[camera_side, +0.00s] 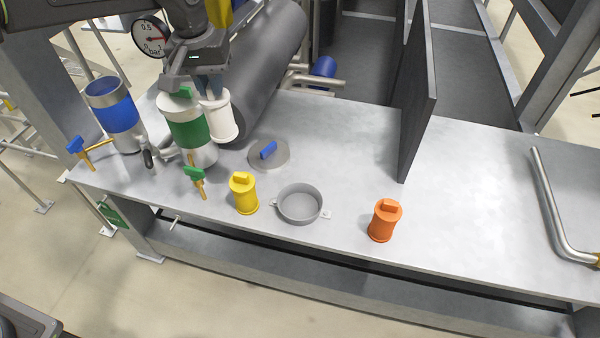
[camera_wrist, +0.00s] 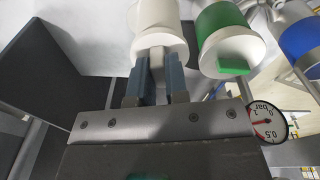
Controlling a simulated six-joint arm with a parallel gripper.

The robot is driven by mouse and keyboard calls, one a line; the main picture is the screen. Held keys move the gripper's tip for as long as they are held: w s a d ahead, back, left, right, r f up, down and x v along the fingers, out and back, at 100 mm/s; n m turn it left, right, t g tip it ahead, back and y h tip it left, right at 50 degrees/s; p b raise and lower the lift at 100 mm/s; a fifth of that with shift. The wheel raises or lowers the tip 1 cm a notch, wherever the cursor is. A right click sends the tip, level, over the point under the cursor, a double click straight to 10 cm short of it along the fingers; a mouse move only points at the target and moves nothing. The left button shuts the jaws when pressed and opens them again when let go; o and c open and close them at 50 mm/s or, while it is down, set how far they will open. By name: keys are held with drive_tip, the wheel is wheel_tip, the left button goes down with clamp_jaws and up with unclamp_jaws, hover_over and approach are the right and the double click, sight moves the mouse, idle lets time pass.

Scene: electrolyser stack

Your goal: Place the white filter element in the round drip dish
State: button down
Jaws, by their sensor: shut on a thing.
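The white filter element (camera_side: 221,118) is a white cylinder near the left end of the bench, just right of the green-banded canister. My gripper (camera_side: 210,88) is shut on its top end from above. In the wrist view the white filter element (camera_wrist: 160,32) lies between the two fingers of my gripper (camera_wrist: 157,70). Whether its lower end touches the bench cannot be told. The round drip dish (camera_side: 300,204) is grey, shallow and empty, with small side tabs. It sits near the bench's front edge, to the lower right of my gripper.
The green-banded canister (camera_side: 188,132) and blue-banded canister (camera_side: 115,115) stand at the left with valves. A lid with a blue handle (camera_side: 268,153), a yellow element (camera_side: 243,194) and an orange element (camera_side: 384,221) surround the dish. A dark upright panel (camera_side: 418,95) stands further right.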

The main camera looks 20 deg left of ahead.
drive_tip(key=d+f+m, duration=0.1)
drive_tip(key=d+f, duration=0.4)
drive_tip(key=d, duration=0.3)
drive_tip(key=d+f+m, duration=0.2)
drive_tip(key=d+f, duration=0.2)
drive_tip(key=d, duration=0.5)
wheel_tip(320, 180, down, 11)
drive_tip(key=shift+s, duration=0.45)
drive_tip(key=shift+d, duration=0.1)
drive_tip(key=c, duration=1.1)
unclamp_jaws()
drive_tip(key=shift+r, duration=0.1)
drive_tip(key=r, duration=0.4)
drive_tip(key=s+r, duration=0.1)
drive_tip(key=r, duration=0.7)
drive_tip(key=shift+s, duration=0.15)
